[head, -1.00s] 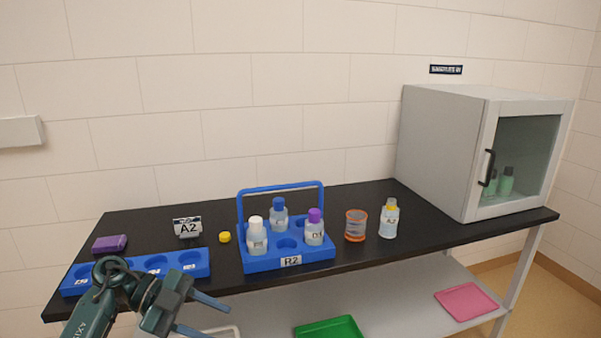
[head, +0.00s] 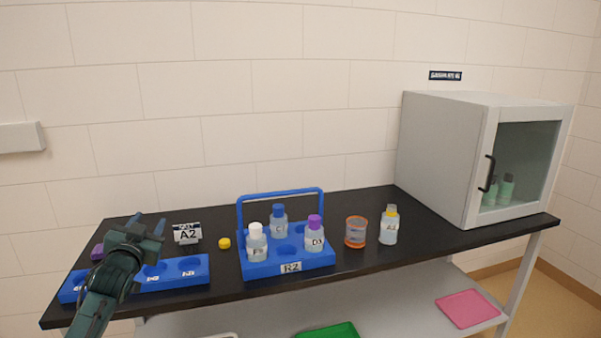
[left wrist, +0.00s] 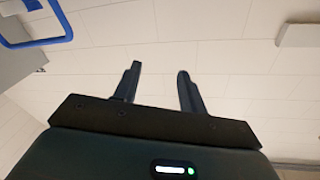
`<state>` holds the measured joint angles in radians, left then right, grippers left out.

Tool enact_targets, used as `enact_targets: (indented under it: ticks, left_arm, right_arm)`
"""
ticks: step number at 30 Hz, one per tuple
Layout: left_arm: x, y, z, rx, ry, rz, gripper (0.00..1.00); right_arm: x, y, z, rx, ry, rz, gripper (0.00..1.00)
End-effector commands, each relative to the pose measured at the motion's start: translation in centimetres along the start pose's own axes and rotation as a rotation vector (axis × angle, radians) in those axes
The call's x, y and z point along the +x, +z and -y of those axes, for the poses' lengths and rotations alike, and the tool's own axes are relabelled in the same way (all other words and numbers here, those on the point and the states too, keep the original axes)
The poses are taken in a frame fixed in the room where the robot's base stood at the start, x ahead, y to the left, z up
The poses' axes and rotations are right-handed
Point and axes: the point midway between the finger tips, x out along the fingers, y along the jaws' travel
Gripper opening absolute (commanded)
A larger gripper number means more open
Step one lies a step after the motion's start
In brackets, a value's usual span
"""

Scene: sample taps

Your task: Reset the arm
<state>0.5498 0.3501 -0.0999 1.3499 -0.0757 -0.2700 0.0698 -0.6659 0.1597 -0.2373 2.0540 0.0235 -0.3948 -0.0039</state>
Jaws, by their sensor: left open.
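My left gripper (head: 149,223) is open and empty, raised in front of the left end of the black table and the blue slotted rack (head: 200,276). Its two fingers (left wrist: 158,85) stand apart against the wall in the left wrist view. The arm hides part of the rack and of a purple block (head: 97,251). My right gripper is in neither view.
A blue carrier R2 (head: 318,261) holds bottles with white, blue and purple caps. A yellow cap (head: 224,243), an orange-rimmed jar (head: 356,232), a yellow-collared bottle (head: 389,226) and a sign A2 (head: 187,234) stand nearby. A grey cabinet (head: 437,150) is at right, door closed.

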Motion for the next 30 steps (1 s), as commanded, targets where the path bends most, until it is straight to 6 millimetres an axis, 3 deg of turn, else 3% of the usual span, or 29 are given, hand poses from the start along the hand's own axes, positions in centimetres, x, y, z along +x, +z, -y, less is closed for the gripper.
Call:
enact_targets:
  ticks: [3,11,14,17,21,24,27,30]
  left_arm:
    - [-0.8,3.6,-1.5,-0.015,0.045,0.151,0.42]
    - [-8.2,10.5,-9.3,-0.025,0.169,0.229,0.42]
    - [-12.6,13.3,-12.7,-0.041,0.229,0.275,0.42]
    - [-18.2,16.0,-16.2,-0.069,0.296,0.33,0.42]
    - [-27.6,18.6,-20.7,-0.129,0.387,0.42,0.42]
    - [-33.7,19.2,-22.9,-0.179,0.436,0.48,0.42]
    - [-38.4,19.1,-24.1,-0.221,0.467,0.53,0.42]
    - [-41.4,18.8,-24.8,-0.251,0.485,0.563,0.42]
  right_arm:
    - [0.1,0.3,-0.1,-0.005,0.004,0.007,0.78]
    - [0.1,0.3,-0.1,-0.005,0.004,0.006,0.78]
    - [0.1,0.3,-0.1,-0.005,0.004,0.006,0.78]
    - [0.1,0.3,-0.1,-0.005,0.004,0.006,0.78]
    - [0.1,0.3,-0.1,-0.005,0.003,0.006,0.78]
    - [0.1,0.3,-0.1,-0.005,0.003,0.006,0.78]
    - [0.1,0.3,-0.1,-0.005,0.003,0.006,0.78]
    - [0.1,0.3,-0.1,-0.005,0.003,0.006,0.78]
